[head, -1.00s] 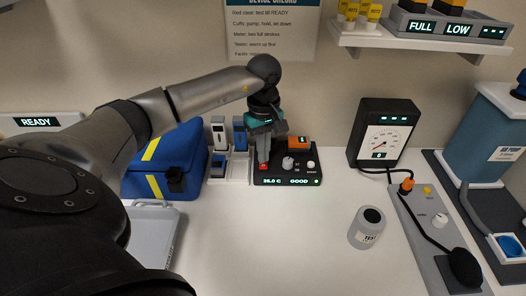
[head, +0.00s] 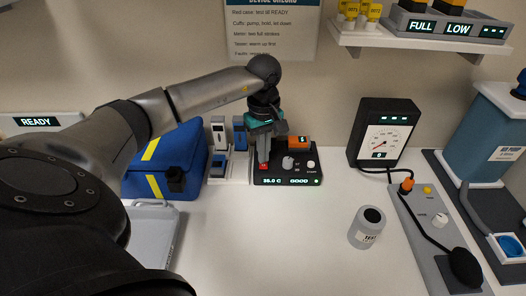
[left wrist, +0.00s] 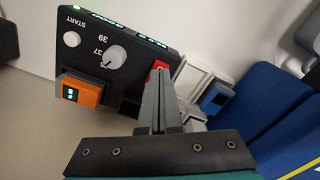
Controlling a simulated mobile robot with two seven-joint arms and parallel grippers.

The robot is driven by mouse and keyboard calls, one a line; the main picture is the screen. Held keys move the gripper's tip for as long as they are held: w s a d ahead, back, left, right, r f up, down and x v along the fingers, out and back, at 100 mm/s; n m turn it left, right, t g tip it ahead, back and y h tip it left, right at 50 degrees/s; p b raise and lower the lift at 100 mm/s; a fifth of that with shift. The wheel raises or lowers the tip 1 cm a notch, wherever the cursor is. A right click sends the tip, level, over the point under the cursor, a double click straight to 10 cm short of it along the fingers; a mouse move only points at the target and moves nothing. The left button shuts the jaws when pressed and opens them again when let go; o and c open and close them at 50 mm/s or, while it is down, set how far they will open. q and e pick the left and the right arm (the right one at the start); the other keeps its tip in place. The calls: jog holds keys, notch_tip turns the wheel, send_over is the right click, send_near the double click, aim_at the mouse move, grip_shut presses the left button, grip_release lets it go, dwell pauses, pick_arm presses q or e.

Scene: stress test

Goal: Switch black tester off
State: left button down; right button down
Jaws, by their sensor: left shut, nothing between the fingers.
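The black tester (head: 307,178) stands on the white table, its front display lit with a temperature reading and "GOOD". A red switch (head: 263,166) sits at its left end, a grey knob (head: 288,163) in the middle and a white START button (head: 310,164) at the right. An orange block with a small display (head: 299,142) is at its back. My left gripper (head: 263,160) is shut and empty, pointing down with its tips at the red switch. In the left wrist view the fingertips (left wrist: 160,75) meet the red switch (left wrist: 160,66) and partly cover it. My right gripper is not in view.
A blue case with yellow stripes (head: 190,146) and a white holder with handheld devices (head: 241,167) stand left of the tester. A grey labelled jar (head: 367,228) and a black gauge (head: 386,130) are to the right. The front middle table is clear.

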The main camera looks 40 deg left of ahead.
aim_at(263, 166)
pick_arm(q)
jog(key=shift+f+b, duration=0.75)
jog(key=shift+f, duration=0.25)
dwell(0.3)
jog(key=shift+r+p, duration=0.45)
jog(key=shift+r, duration=0.1)
jog(key=shift+r+p, duration=2.15)
jog(key=shift+r, duration=0.9)
jog(key=shift+f, duration=0.15)
